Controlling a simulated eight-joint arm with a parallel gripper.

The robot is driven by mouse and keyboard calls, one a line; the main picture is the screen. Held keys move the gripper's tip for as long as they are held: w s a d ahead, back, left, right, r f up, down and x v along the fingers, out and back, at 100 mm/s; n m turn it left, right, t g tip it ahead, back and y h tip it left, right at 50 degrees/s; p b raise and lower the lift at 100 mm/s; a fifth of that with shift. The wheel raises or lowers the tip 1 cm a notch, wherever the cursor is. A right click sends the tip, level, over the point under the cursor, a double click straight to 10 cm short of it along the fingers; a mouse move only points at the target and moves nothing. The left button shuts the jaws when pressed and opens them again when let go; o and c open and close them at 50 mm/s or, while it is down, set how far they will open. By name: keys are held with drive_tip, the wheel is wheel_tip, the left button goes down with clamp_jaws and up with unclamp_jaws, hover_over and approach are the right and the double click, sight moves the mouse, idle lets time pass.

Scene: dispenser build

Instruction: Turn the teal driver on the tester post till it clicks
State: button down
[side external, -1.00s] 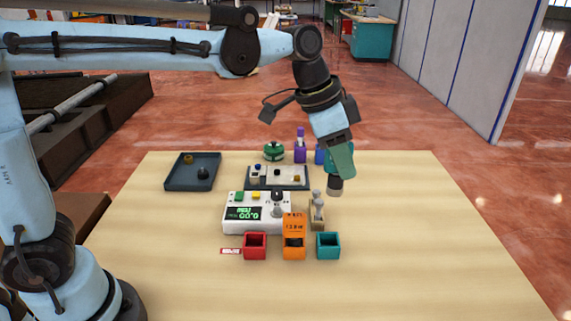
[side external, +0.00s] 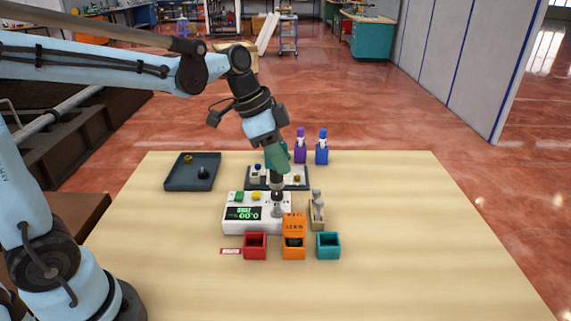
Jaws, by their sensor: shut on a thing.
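My gripper (side external: 278,172) is at the end of the arm over the middle of the table, pointing down. It is shut on the teal driver (side external: 278,157), whose green body runs down to a dark lower end. That end is right above or at the tester post (side external: 277,210) on the white tester box (side external: 236,228); I cannot tell whether they touch. The box has a green and a yellow button and a lit display (side external: 243,213) reading about 0.00. The jaws themselves are too small to see clearly.
Purple (side external: 300,150) and blue (side external: 322,150) drivers stand behind. A dark tray (side external: 178,184) lies at the back left. The right side of the table is clear.

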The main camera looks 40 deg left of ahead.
sight(280, 182)
drive_tip(key=shift+f, duration=2.65)
drive_tip(key=shift+f, duration=0.85)
drive_tip(key=m, duration=0.3)
drive_tip(key=shift+g+h, duration=0.4)
drive_tip(key=shift+s, duration=0.1)
drive_tip(key=shift+r, duration=0.1)
drive_tip(key=shift+r, duration=2.15)
